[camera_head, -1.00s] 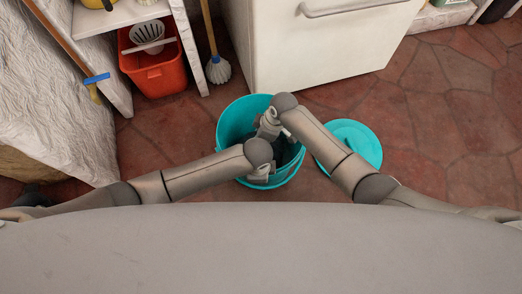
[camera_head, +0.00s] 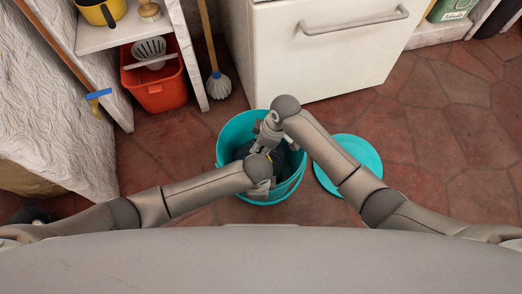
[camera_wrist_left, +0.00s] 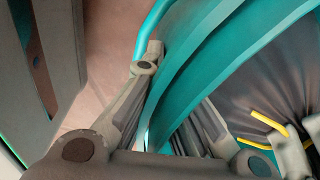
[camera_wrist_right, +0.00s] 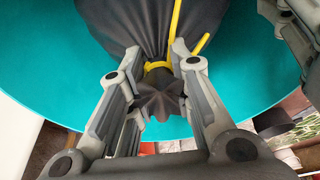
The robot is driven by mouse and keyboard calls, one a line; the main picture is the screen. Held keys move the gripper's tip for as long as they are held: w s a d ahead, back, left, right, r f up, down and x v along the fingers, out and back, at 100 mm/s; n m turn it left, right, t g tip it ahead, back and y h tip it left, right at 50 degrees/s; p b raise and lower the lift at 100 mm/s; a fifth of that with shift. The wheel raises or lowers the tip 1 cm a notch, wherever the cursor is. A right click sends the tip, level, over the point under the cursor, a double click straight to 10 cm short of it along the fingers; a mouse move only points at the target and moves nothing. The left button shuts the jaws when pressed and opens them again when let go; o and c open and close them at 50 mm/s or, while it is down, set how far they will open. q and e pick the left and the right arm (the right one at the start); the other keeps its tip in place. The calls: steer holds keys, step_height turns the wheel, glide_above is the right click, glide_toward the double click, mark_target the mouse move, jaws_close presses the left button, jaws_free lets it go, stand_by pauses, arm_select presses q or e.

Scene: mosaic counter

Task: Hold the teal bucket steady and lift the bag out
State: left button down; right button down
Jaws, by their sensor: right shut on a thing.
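The teal bucket (camera_head: 229,131) stands open on the floor in the head view. A dark bag (camera_head: 245,150) with a yellow tie is inside it. My right gripper (camera_wrist_right: 158,60) is shut on the bag's gathered neck (camera_wrist_right: 160,95), by the yellow tie (camera_wrist_right: 157,66); in the head view it is over the bucket's opening (camera_head: 266,138). My left gripper (camera_wrist_left: 185,85) is at the near bucket wall (camera_wrist_left: 205,50), one finger outside and the other parts inside. Whether it clamps the wall is unclear. The bag's lower part is hidden in the bucket.
A teal lid (camera_head: 348,165) lies on the floor right of the bucket. A white cabinet (camera_head: 320,60) stands behind it. A red bin (camera_head: 153,92), a brush (camera_head: 218,86) and a shelf (camera_head: 118,30) are at the left back. The floor at the right is free.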

steer(key=shift+r, duration=2.35)
arm_select(q)
steer(key=c, duration=1.6)
jaws_free()
steer(key=shift+o, duration=0.2)
step_height(320, 180, up, 12)
steer(key=shift+s, duration=0.45)
steer(key=shift+r, duration=0.1)
arm_select(e)
steer(key=shift+r, duration=0.1)
